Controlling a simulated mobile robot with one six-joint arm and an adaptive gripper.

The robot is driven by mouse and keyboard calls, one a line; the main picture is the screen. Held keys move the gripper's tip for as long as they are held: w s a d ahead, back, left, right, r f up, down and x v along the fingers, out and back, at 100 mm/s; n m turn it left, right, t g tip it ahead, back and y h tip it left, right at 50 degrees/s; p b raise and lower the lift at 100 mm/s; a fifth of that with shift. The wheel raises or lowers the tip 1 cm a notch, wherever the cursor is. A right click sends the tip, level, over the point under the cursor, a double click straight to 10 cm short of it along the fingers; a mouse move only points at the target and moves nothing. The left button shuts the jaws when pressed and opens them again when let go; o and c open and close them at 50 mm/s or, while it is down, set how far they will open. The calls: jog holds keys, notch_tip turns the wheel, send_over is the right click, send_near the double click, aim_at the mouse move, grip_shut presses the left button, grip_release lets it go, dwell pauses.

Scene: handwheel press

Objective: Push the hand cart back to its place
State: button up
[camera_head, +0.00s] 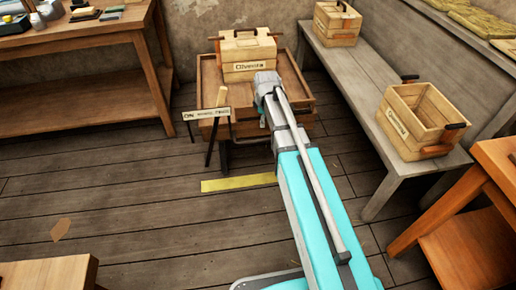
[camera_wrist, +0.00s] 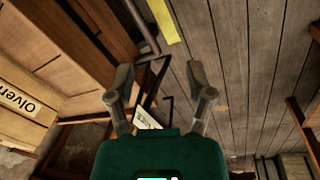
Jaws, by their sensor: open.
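The hand cart (camera_head: 210,80) is a brown wooden tray cart standing near the back wall, with a pale crate (camera_head: 253,67) marked with a name in it. The crate shows at the left in the wrist view (camera_wrist: 24,95). A post with a dark grip (camera_head: 221,97) rises at the cart's front left. A yellow strip (camera_head: 238,183) lies on the floor in front of the cart. My gripper (camera_wrist: 159,74) is open, with nothing between its fingers. In the head view my arm reaches over the cart's front edge, and its end hides the fingers and part of the cart.
A small lettered sign (camera_head: 205,114) stands at the cart's front left. A grey bench (camera_head: 352,75) with two open crates runs along the right. A workbench (camera_head: 75,42) is at the left and a wooden table (camera_head: 497,160) at the right. The floor in front left is mostly clear.

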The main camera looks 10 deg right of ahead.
aim_at(258, 140)
jog(key=w+f+n+b, duration=0.4)
jog(key=w+f+b, duration=0.2)
jog(key=f+b, duration=0.1)
jog(key=shift+w+a+f+n+t, duration=0.3)
jog(key=shift+a+f, duration=0.05)
jog(key=shift+f, duration=0.35)
jog(key=shift+f, duration=0.1)
jog(key=w+f+b, duration=0.1)
jog(key=f+b, duration=0.8)
jog(key=w+f+b, duration=0.1)
jog(key=f+b, duration=0.3)
jog(key=shift+w+f, duration=0.15)
jog(key=shift+w, duration=0.15)
jog(key=shift+b, duration=0.3)
grip_shut()
